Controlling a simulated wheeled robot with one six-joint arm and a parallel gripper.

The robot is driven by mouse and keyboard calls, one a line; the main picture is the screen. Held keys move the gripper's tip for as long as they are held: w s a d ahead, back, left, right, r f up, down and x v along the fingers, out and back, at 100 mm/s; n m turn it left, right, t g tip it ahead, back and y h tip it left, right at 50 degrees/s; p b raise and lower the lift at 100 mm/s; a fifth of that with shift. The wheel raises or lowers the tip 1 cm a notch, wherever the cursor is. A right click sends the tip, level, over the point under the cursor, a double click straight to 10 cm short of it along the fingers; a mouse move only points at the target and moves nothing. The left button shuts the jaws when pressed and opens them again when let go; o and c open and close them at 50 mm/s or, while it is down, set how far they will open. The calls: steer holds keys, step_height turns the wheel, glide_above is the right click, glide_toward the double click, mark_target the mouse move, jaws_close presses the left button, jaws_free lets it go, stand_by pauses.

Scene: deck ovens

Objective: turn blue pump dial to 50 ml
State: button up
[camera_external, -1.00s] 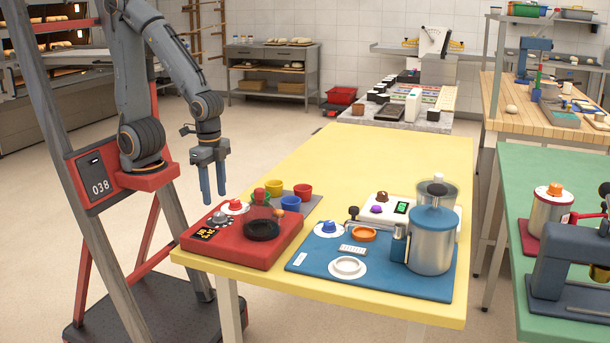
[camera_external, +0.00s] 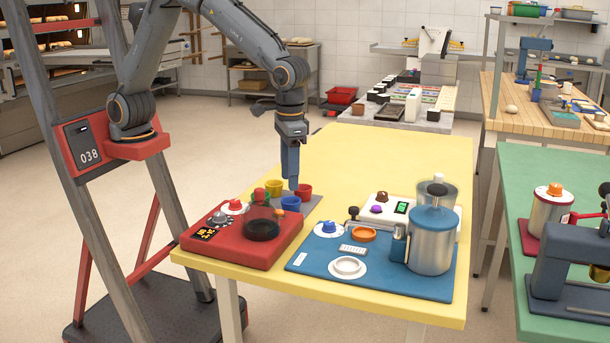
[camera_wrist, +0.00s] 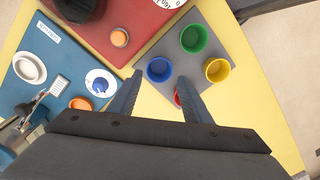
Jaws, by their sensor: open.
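The blue pump dial (camera_external: 329,228) is a blue knob on a white disc, on the left part of the blue pump board (camera_external: 375,286). It also shows in the wrist view (camera_wrist: 100,84), left of my fingers, its scale too small to read. My gripper (camera_external: 292,184) hangs pointing down near the coloured cups, up and to the left of the dial in the outside view. In the wrist view my gripper (camera_wrist: 160,88) has its two fingers apart with nothing held. The gripper does not touch the dial.
A blue cup (camera_wrist: 159,69), green cup (camera_wrist: 193,39) and yellow cup (camera_wrist: 217,70) stand on a grey mat; a red cup is partly hidden by a finger. The red device (camera_external: 250,258) is left of the blue board. A tall steel canister (camera_external: 432,247) stands at its right.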

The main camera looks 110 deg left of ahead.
mark_target(329, 222)
steer(key=w+d+n+p, duration=0.1)
steer(key=w+d+n, duration=0.1)
steer(key=w, duration=0.2)
steer(key=w+d+n+p, duration=0.1)
steer(key=w, duration=0.3)
steer(key=w+d+n+p, duration=0.1)
steer(key=w+d+n, duration=0.1)
steer(key=w, duration=0.2)
steer(key=shift+d+r+n+p, duration=0.3)
steer(key=shift+r, duration=0.05)
steer(key=shift+w+d+f, duration=0.1)
steer(key=shift+w+d, duration=0.1)
steer(key=shift+w, duration=0.05)
steer(key=shift+f+p, duration=1.05)
steer(key=shift+f, duration=2.8)
steer(key=c, duration=1.1)
steer(key=shift+o, duration=0.2)
